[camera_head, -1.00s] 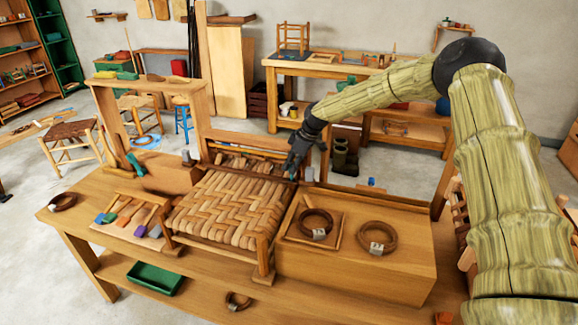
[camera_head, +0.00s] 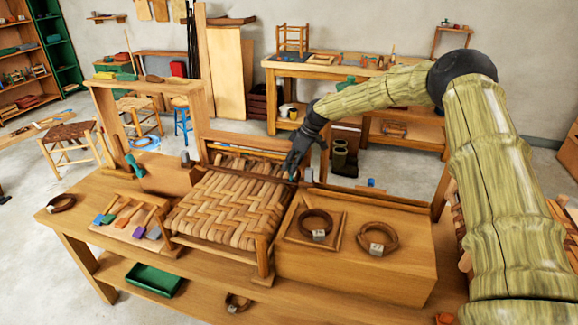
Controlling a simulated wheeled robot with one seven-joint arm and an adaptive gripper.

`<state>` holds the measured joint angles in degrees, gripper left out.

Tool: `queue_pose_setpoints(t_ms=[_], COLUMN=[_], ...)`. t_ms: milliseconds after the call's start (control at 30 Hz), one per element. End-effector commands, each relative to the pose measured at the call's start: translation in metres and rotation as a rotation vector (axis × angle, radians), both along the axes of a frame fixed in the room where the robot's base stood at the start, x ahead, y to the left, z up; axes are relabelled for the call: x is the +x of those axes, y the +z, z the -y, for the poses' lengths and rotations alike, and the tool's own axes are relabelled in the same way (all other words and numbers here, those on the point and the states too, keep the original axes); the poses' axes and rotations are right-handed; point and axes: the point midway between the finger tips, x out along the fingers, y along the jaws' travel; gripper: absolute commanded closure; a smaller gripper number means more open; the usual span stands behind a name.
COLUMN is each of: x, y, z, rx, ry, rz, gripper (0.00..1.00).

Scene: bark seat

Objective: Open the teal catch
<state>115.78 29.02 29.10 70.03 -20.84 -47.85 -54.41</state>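A woven bark seat (camera_head: 226,207) lies in a wooden frame on the workbench (camera_head: 75,218). A small teal piece (camera_head: 293,179), which may be the catch, shows at the seat's back right corner, partly hidden by my gripper. My gripper (camera_head: 292,170) points down at this corner with its dark fingers at or just above the teal piece. I cannot tell whether they touch it, or how far apart the fingers are. A larger teal lever-like part (camera_head: 135,166) stands tilted at the left upright of the wooden frame.
A wooden box (camera_head: 345,262) with two dark coils (camera_head: 316,224) (camera_head: 378,237) stands right of the seat. A rack of coloured-tip tools (camera_head: 128,218) lies to the left. A green tray (camera_head: 154,279) sits on the lower shelf. Wooden posts (camera_head: 203,100) rise behind the seat.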

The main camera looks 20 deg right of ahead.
Motion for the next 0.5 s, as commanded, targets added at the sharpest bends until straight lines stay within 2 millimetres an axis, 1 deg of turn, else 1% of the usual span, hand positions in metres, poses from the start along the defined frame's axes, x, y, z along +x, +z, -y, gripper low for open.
queue_pose_setpoints(t_ms=[333,500], x=[-0.0010,-0.0017], y=[-0.0013,0.0075], z=[0.0001,0.0034], rx=[0.000,0.000], ry=[0.000,0.000], rz=[-0.003,-0.002], gripper=[0.64,0.64])
